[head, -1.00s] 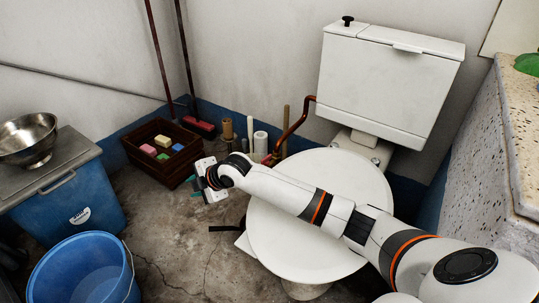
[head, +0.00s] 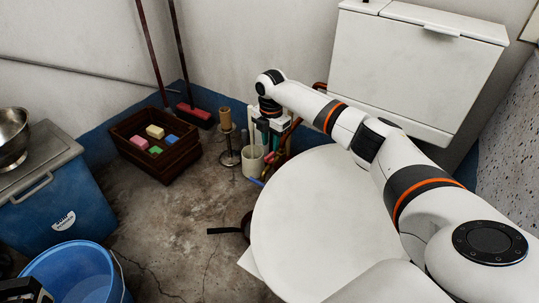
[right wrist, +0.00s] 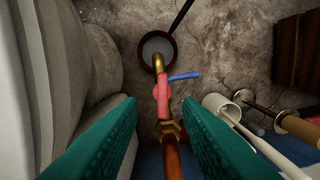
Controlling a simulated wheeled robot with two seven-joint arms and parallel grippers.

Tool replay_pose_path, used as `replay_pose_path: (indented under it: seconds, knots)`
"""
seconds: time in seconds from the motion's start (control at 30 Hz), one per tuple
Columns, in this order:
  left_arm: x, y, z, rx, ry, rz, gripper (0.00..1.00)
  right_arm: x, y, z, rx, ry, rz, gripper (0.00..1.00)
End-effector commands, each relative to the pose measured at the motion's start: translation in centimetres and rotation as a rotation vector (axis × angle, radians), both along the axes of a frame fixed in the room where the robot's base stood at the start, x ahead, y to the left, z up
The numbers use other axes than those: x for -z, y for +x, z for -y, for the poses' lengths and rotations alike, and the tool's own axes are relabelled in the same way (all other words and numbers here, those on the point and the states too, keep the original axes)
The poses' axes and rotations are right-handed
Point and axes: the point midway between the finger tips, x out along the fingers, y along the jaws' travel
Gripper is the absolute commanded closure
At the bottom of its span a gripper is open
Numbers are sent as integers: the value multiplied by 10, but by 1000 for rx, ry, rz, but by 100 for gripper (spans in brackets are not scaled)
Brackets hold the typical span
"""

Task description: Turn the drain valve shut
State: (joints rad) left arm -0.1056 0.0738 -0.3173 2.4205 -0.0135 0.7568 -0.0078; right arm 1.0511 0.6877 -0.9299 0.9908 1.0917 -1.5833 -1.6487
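The drain valve (right wrist: 161,92) is a red body on a copper pipe, with a brass spout. Its blue lever (right wrist: 184,76) sticks out to the right, across the pipe, in the right wrist view. The lever also shows low beside the toilet in the head view (head: 257,182). My right gripper (right wrist: 160,104) is open, its teal fingers on either side of the pipe and short of the lever, holding nothing. In the head view, my right gripper (head: 268,138) points down in the corner beside the toilet. A dark part at the lower left edge may be my left gripper (head: 22,290); its fingers cannot be made out.
A round pan (right wrist: 157,48) lies below the spout. A white brush holder (head: 253,162) and a paper-roll stand (head: 228,150) are close by. The toilet (head: 325,225) fills the right side. A wooden crate (head: 160,165) and blue bucket (head: 75,272) stand left.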

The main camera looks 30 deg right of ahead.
Motion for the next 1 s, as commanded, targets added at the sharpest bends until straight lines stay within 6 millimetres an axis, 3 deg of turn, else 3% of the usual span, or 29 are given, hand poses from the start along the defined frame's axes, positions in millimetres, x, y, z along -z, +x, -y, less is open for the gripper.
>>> replay_pose_path:
  seconds: [0.03, 0.2, 0.63, 0.67, 0.83, 1.0]
  knots:
    - [2, 0, 0, -1, 0, 19, 68, 15, 0, 0, 0, 0, -2, 68]
    - [-5, 0, 1, -2, 4, 55, 68, 36, 0, -1, 0, 0, 0, 68]
    - [-10, 0, -4, -3, -1, 69, 68, 44, 0, -1, 0, -1, 1, 68]
    - [-10, 0, -5, -4, -1, 69, 68, 44, 0, -1, 0, -1, 1, 70]
    - [-10, 0, -5, -5, -1, 69, 68, 44, 0, -1, 0, -1, 1, 98]
    - [-10, 0, -4, -5, -1, 69, 68, 44, 0, -1, 1, 0, 0, 100]
